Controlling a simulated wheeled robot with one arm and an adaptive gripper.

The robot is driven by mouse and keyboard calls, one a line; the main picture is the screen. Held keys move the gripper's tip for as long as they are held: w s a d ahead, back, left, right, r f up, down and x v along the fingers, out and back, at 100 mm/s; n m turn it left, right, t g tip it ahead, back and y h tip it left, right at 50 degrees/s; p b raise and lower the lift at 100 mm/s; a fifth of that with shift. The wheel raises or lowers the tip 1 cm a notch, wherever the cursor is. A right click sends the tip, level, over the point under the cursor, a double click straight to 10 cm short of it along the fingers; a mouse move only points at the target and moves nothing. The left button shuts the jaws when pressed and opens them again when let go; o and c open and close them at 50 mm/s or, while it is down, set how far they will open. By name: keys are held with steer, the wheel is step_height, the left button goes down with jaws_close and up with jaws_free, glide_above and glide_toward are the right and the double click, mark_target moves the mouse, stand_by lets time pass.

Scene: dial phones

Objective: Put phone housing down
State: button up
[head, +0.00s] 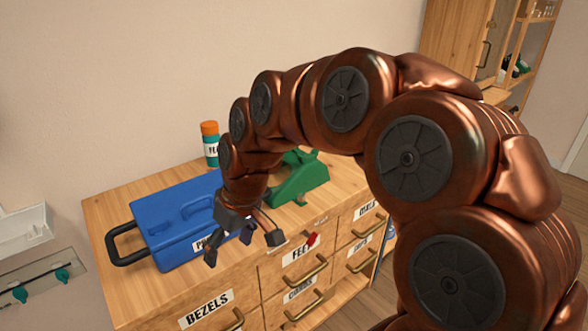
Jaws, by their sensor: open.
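The green phone housing (305,182) stands on the wooden cabinet top (130,215), to the right of the blue box and partly hidden behind my arm. My gripper (243,255) hangs over the front edge of the cabinet. It is in front of the housing and to its left in the picture, apart from it. Its fingers are spread and nothing shows between them.
A blue box (170,222) with a black handle stands left of my gripper. A bottle with an orange cap (210,142) stands behind it. Labelled drawers with brass handles (308,270) are below. A small red thing (313,240) shows at the cabinet front.

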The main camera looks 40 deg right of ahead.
steer(key=w+d+r+t, duration=0.2)
steer(key=w+d, duration=0.5)
steer(key=w, duration=0.1)
steer(key=m+t+h, duration=0.2)
steer(key=t+h, duration=0.1)
steer(key=t, duration=0.2)
glide_toward(300, 151)
steer(key=shift+x, duration=4.7)
steer(key=shift+c, duration=0.2)
jaws_close()
